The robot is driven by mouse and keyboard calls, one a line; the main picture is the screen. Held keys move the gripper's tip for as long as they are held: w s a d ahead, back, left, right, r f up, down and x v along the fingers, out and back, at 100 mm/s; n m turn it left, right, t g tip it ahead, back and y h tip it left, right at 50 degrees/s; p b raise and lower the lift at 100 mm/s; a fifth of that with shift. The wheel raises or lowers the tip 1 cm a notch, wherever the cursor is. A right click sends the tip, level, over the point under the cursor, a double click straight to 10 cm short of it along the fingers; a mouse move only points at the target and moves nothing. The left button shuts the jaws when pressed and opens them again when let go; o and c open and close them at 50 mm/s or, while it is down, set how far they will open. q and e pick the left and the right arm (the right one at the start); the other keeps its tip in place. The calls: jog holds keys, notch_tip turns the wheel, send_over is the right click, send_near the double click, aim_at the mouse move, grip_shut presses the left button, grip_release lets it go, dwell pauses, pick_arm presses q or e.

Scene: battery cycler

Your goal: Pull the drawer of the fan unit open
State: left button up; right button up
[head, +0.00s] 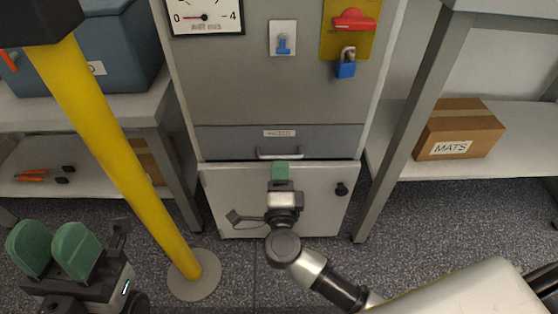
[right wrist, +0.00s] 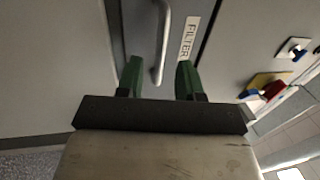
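The fan unit (head: 250,95) is a grey cabinet in the middle of the head view. Its drawer (head: 225,140) is a darker grey front with a label and a metal bar handle (head: 265,154); the drawer looks shut. In the right wrist view the handle (right wrist: 163,45) runs between the two green fingers, beside a label reading FILTER. My right gripper (right wrist: 158,78) is open around the line of the handle; contact cannot be made out. In the head view the right gripper (head: 280,170) is just below the handle. My left gripper (head: 54,250) is open and empty at the lower left.
A yellow post (head: 110,150) with a round base stands on the left, between my left gripper and the unit. A lower door with a black knob (head: 341,189) is under the drawer. Shelves stand on both sides; the right one holds a MATS box (head: 460,130).

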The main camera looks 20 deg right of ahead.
aim_at(279, 158)
jog(key=shift+b+x, duration=0.35)
jog(key=shift+x, duration=1.8)
jog(key=shift+c, duration=0.4)
grip_shut()
